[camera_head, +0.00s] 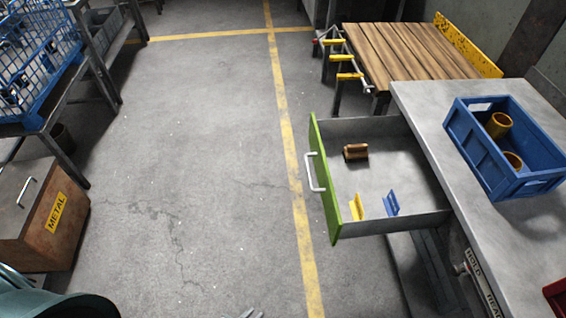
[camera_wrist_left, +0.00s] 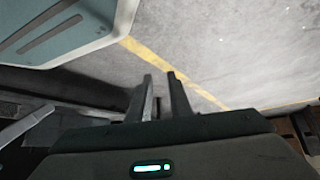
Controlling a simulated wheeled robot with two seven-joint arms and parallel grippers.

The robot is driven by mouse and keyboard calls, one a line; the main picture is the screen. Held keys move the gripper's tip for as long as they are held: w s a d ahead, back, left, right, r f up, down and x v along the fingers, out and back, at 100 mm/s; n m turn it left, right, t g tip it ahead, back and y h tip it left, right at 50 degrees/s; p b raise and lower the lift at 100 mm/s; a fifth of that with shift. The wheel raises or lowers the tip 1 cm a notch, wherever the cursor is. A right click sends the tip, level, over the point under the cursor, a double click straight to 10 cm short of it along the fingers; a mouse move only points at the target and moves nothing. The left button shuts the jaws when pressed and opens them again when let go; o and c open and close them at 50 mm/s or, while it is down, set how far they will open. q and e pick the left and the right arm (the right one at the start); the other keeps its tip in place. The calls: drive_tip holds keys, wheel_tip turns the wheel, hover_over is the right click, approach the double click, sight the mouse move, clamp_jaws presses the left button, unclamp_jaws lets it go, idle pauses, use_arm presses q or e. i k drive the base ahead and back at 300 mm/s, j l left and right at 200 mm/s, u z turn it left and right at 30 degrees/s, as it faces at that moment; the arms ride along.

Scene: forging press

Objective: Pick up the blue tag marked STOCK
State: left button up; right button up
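The blue tag (camera_head: 391,203) stands in the open drawer, near its front wall; its lettering is too small to read. A yellow tag (camera_head: 356,207) stands just left of it. The grey drawer (camera_head: 425,192) has a green front with a white handle and is pulled out from the workbench. My left gripper (camera_head: 251,314) just shows its fingertips at the bottom edge of the head view, left of and below the drawer, well apart from the tag. In the left wrist view the left gripper (camera_wrist_left: 161,80) has its fingers apart, with nothing between them. My right gripper is not visible.
A copper-coloured part (camera_head: 355,152) lies farther back in the drawer. A blue crate (camera_head: 475,160) with brown cylinders stands on the workbench (camera_head: 420,97). A slatted wooden table (camera_head: 410,50) is behind. A METAL box (camera_head: 40,215) stands at left. The floor left of the drawer is clear.

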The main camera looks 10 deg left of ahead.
sight(391, 204)
drive_tip(key=u, duration=0.1)
drive_tip(key=j+z, duration=0.25)
drive_tip(key=z, duration=0.25)
drive_tip(key=j+z, duration=0.25)
drive_tip(key=z, duration=0.25)
drive_tip(key=j+z, duration=0.25)
drive_tip(key=z, duration=0.25)
drive_tip(key=k+j+z, duration=0.1)
drive_tip(key=j, duration=0.35)
drive_tip(key=k+j+z, duration=0.1)
drive_tip(key=j, duration=0.3)
drive_tip(key=k+j+z, duration=0.15)
drive_tip(key=k+j, duration=0.15)
drive_tip(key=j, duration=0.15)
drive_tip(key=k+j+z, duration=0.1)
drive_tip(key=j, duration=0.3)
drive_tip(key=k, duration=0.05)
